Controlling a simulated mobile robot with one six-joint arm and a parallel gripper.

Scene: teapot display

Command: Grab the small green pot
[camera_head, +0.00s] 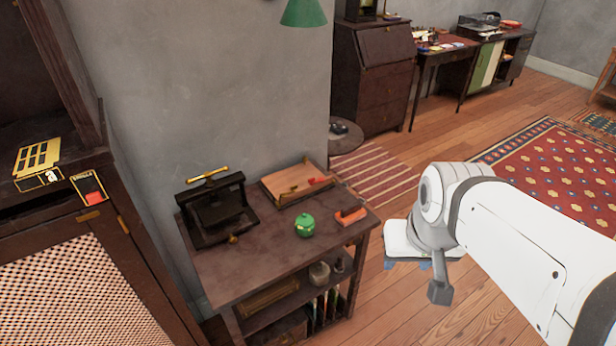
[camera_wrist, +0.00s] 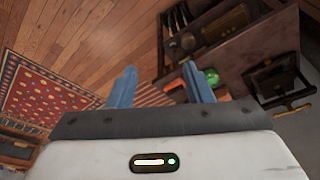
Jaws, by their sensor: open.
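The small green pot (camera_head: 304,225) is round with a small knob and stands on top of the dark wooden side table (camera_head: 255,262), near the middle. In the wrist view the green pot (camera_wrist: 211,78) shows just right of the right finger, partly hidden behind it. My gripper (camera_wrist: 160,80) has two blue fingers spread apart with nothing between them. In the head view my white arm comes in from the right, and the gripper's blue fingers (camera_head: 408,265) show low beside the table's right side, away from the pot.
On the table, a black machine (camera_head: 216,208) stands left of the pot, a wooden tray (camera_head: 293,182) lies behind it and an orange object (camera_head: 350,216) sits to its right. A dark cabinet (camera_head: 70,240) stands at left. The wooden floor (camera_head: 400,320) right of the table is clear.

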